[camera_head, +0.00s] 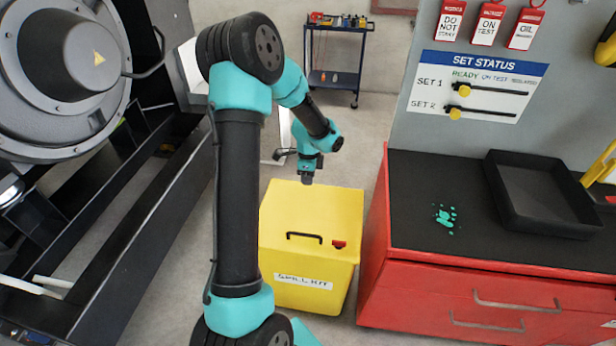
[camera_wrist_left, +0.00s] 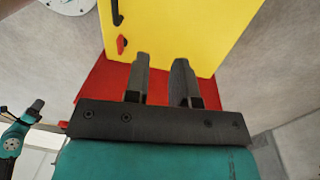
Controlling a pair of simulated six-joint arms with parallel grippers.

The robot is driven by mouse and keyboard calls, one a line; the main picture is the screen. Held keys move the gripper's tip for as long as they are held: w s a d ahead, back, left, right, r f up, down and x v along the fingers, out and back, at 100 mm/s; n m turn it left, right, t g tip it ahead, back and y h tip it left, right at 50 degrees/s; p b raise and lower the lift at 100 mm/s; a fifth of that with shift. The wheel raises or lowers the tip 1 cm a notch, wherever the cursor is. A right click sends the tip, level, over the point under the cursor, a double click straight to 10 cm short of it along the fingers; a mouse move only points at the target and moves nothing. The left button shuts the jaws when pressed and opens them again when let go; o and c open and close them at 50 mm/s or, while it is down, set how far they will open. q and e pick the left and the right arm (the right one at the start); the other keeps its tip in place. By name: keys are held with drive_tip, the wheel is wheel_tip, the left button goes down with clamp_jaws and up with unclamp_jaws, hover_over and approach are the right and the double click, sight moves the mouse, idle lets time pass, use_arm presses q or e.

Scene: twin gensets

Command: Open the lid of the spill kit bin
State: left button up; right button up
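The yellow spill kit bin (camera_head: 300,250) stands on the floor with its lid (camera_head: 325,205) down. The lid carries a black handle (camera_head: 304,237) and a small red latch (camera_head: 339,244). A label reading SPILL KIT (camera_head: 303,282) is on the front. My left gripper (camera_head: 307,178) appears over the bin's far edge, fingers downward; its height above the lid is unclear. In the left wrist view the gripper (camera_wrist_left: 162,85) is open with nothing between its fingers, and the handle (camera_wrist_left: 117,12) and latch (camera_wrist_left: 122,44) lie beyond. Part of another teal arm (camera_wrist_left: 15,138) shows there.
A red cabinet (camera_head: 430,290) stands close to the bin's right, with a black tray (camera_head: 540,195) and green spots on top. A large grey machine (camera_head: 60,75) on a black frame is at left. A blue cart (camera_head: 336,60) stands behind on open floor.

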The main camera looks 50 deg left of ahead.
use_arm(q)
clamp_jaws()
idle(1.0)
drive_tip(key=shift+o, duration=1.7)
unclamp_jaws()
drive_tip(key=shift+r, duration=0.1)
wheel_tip(320, 180, up, 17)
drive_tip(key=w+a, duration=0.1)
drive_tip(key=shift+w, duration=0.1)
